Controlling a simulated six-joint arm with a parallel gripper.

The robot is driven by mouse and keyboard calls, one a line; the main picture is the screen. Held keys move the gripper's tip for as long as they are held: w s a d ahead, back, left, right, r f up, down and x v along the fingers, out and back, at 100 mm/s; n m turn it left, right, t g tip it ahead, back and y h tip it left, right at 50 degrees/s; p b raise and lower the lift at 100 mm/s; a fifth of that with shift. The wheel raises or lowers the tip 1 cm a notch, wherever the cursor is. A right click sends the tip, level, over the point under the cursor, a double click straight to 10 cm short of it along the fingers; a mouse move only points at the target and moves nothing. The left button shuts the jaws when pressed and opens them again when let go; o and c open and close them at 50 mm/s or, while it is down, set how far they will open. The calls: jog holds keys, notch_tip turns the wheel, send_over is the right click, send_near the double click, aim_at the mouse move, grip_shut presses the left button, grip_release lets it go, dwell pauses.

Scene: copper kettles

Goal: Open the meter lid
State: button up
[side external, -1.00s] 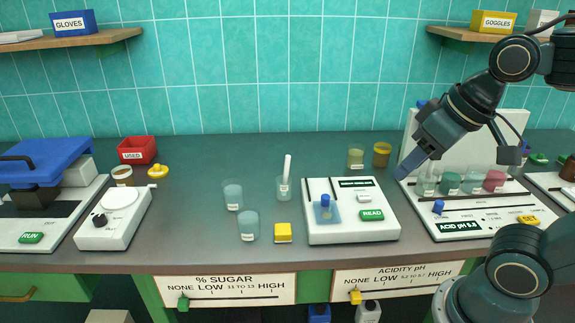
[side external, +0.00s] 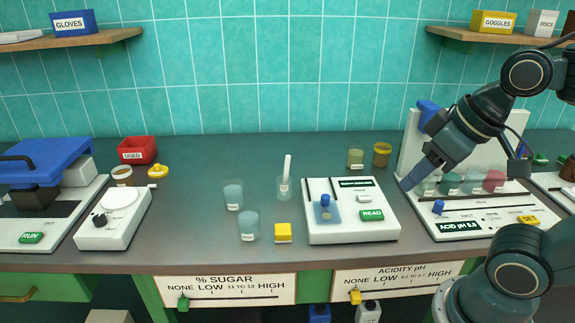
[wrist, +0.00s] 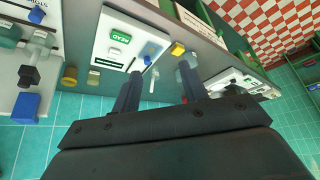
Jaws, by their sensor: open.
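The meter (side external: 350,232) is a white box with a green READ button (side external: 372,215) and a dark display strip. A light-blue lid (side external: 335,214) with a blue knob (side external: 325,200) lies flat on its left half and looks shut. In the wrist view the meter (wrist: 108,22) is at top centre, with the blue knob (wrist: 149,50) at its edge. My gripper (side external: 407,183) is right of the meter, by the left edge of the pH station, above and apart from the lid. In the wrist view its two fingers (wrist: 160,93) are spread with nothing held between them.
The pH station (side external: 480,231) with coloured cups stands right of the meter. A yellow block (side external: 283,232), clear beakers (side external: 248,226) and a beaker with a white stick (side external: 284,187) stand left of it. Two small jars (side external: 382,155) stand behind. Counter further left is partly clear.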

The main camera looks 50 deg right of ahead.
jog(key=w, duration=0.1)
jog(key=m+g, duration=0.4)
jog(key=g, duration=0.2)
send_over(326, 196)
notch_tip(326, 196, down, 5)
jog(key=shift+f, duration=0.2)
jog(key=shift+f, duration=0.15)
notch_tip(326, 196, down, 14)
jog(key=shift+r, duration=0.25)
dwell(0.3)
grip_shut()
